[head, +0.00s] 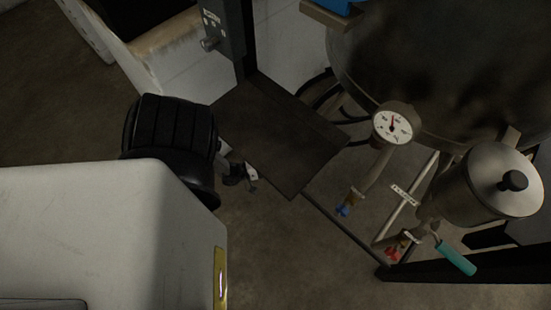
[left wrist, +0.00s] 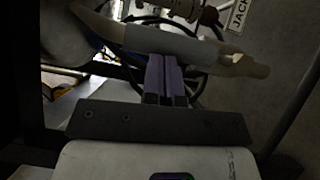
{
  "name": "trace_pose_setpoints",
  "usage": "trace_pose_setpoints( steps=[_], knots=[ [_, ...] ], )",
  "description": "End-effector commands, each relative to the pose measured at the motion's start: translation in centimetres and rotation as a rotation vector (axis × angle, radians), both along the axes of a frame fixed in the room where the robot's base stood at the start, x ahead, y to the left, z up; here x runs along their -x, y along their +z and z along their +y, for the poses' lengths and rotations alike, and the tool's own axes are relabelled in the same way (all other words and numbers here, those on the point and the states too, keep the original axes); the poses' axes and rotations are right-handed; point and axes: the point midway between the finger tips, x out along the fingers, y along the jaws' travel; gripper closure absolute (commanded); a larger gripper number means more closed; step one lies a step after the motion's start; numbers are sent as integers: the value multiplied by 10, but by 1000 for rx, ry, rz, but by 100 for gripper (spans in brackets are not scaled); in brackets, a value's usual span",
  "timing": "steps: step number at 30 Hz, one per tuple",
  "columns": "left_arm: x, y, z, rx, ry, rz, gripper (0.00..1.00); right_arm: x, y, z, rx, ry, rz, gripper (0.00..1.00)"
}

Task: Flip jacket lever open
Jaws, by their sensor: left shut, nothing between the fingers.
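In the left wrist view, my left gripper (left wrist: 168,78) is shut and empty, its two fingers side by side. A pale grey sleeve on a bar (left wrist: 175,43) lies across the picture just beyond the fingertips; whether they touch it I cannot tell. The bar's tan end (left wrist: 250,66) points right. A white label (left wrist: 240,13), cut off by the frame edge, reads "JACK". This bar may be the jacket lever, but its pivot is unclear. In the head view, my left arm covers the left side, and its fingers cannot be made out. My right gripper is not in view.
In the head view, a dark plate (head: 280,140) lies beside my left arm. At right are a gauge (head: 393,124), a steel pot (head: 492,187), a blue valve handle (head: 343,211), a red one (head: 392,255) and a teal-handled lever (head: 456,258). A large tank (head: 440,70) stands behind.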

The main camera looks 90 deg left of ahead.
Motion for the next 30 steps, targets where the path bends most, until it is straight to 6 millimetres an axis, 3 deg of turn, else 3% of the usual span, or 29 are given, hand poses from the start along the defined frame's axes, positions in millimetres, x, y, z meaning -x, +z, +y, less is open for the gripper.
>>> trace_pose_setpoints(
  steps=[7,18,24,30],
  knots=[
    [30,-4,20,-3,-14,7,100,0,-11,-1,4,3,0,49],
    [99,-3,8,0,-11,6,100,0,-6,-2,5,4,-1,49],
    [118,-4,6,0,-12,6,100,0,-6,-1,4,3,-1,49],
    [125,-4,5,0,-12,5,100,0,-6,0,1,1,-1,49]
  ],
)
